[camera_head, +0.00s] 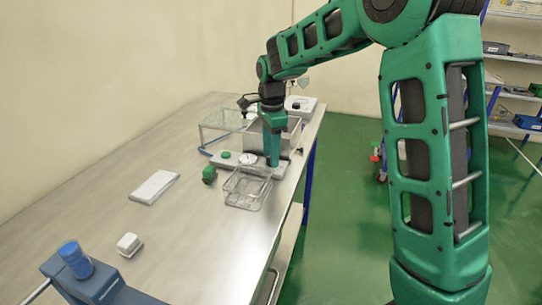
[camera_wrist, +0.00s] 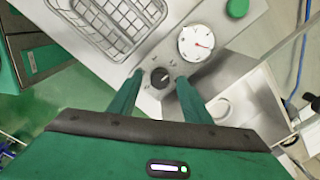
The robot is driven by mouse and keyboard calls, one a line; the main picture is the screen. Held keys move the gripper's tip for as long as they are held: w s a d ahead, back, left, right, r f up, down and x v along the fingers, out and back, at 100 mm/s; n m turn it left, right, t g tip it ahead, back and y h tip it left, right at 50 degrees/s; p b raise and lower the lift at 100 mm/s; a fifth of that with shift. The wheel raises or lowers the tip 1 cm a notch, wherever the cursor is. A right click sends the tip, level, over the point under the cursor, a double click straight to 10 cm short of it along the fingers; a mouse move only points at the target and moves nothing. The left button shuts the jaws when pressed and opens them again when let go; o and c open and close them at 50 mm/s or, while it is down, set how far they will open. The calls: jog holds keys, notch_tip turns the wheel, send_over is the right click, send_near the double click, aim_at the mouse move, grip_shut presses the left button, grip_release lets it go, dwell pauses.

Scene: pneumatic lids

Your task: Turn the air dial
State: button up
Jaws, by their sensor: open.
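The air dial (camera_wrist: 160,77) is a small round black knob with a light mark, set on a light grey panel (camera_wrist: 222,28) in the wrist view. My gripper (camera_wrist: 159,82) is open, with one green finger on each side of the dial. I cannot tell whether the fingertips touch it. A white round gauge (camera_wrist: 195,43) with a red needle sits beside the dial, and a green button (camera_wrist: 237,8) lies beyond it. In the head view my gripper (camera_head: 272,163) points down at the panel (camera_head: 215,164) and hides the dial.
A grey metal box (camera_head: 284,134) and a glass case (camera_head: 215,121) stand behind. A white slab (camera_head: 154,187), small white box (camera_head: 130,244) and blue-capped device (camera_head: 75,262) lie nearer.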

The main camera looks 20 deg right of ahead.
jog(key=shift+f, duration=0.55)
jog(key=c, duration=1)
jog(key=shift+d, duration=0.2)
jog(key=shift+c, duration=0.2)
jog(key=shift+a, duration=0.1)
jog(key=shift+n, duration=0.3)
